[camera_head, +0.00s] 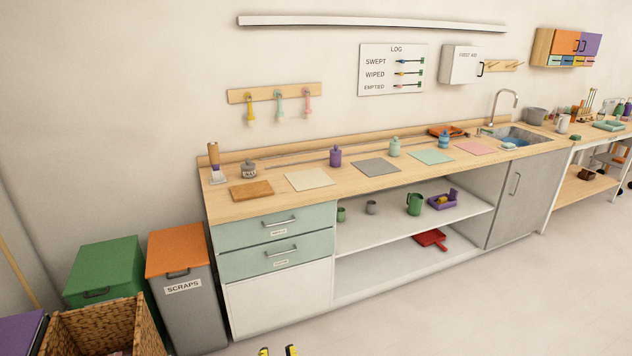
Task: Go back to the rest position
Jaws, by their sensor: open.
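My gripper (277,351) shows only at the bottom edge of the head view, as two black and yellow fingertips with a gap between them. It is open, with nothing seen between the tips. It is over the floor in front of the counter, apart from everything. The rest of my arm is out of view.
A wooden counter (262,208) with mats, bottles and a sink (515,138) runs along the wall. An open shelf (385,232) below holds mugs and a purple caddy. Green (106,270) and orange-lidded (183,300) bins and a wicker basket (70,325) stand left. Floor at right is clear.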

